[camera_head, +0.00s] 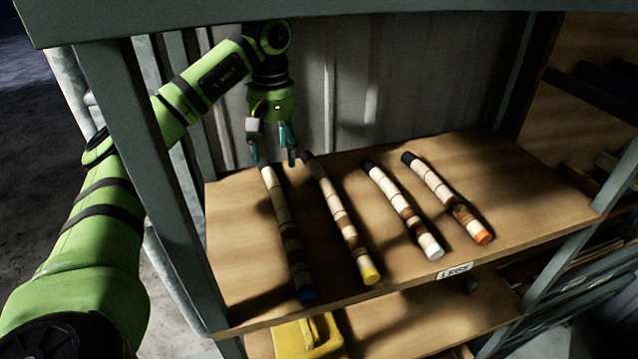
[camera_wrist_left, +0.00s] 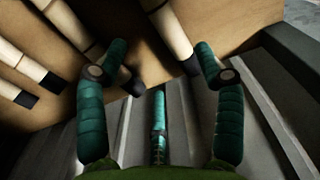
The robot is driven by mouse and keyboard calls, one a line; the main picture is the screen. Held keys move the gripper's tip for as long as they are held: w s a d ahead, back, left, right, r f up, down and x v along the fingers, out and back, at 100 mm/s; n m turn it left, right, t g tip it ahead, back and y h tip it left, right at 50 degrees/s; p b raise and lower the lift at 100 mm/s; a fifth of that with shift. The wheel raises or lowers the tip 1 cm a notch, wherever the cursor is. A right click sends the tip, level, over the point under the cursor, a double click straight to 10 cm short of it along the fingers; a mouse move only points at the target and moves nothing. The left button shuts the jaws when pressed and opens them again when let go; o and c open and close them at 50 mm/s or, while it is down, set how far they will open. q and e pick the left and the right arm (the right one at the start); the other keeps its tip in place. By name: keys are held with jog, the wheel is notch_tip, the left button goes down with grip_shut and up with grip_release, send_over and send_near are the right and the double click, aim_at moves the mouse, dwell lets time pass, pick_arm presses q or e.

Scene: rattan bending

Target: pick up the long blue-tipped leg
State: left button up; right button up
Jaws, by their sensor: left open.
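The long blue-tipped leg (camera_head: 282,215) lies on the wooden shelf, leftmost of the row, with its blue tip near the front edge and its black end toward the back wall. In the left wrist view, the leg between my fingers (camera_wrist_left: 169,30) appears to be this one; its blue tip is out of frame. My left gripper (camera_head: 274,158) is open and empty above the leg's black end at the shelf's back. In the wrist view its spread fingertips (camera_wrist_left: 161,73) frame the black end, apart from it. My right gripper is not in view.
A yellow-tipped leg (camera_head: 342,220), a white-tipped leg (camera_head: 404,212) and an orange-tipped leg (camera_head: 448,200) lie to the right on the shelf (camera_head: 530,205). A grey post (camera_head: 150,170) stands left, a corrugated wall (camera_head: 385,90) behind. A yellow object (camera_head: 308,338) sits below.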

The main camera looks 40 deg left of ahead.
aim_at(276, 179)
pick_arm(q)
jog(key=shift+s, duration=0.1)
jog(key=shift+s+f+p, duration=0.45)
jog(key=shift+s+p, duration=0.05)
jog(key=shift+s, duration=0.25)
jog(key=shift+s+d+f+p, duration=0.1)
jog(key=shift+s+f+p, duration=0.05)
jog(key=shift+f+p, duration=0.3)
jog(key=shift+s+d+f+p, duration=0.15)
jog(key=shift+f+p, duration=0.15)
jog(key=shift+f, duration=0.15)
jog(key=f, duration=0.1)
jog(key=f+p, duration=0.1)
jog(key=shift+w+a+f, duration=0.1)
jog(key=shift+w+f, duration=0.15)
jog(key=shift+f, duration=0.1)
jog(key=shift+w+f, duration=0.1)
jog(key=shift+f, duration=0.3)
jog(key=c, duration=1.3)
jog(key=shift+c, duration=0.2)
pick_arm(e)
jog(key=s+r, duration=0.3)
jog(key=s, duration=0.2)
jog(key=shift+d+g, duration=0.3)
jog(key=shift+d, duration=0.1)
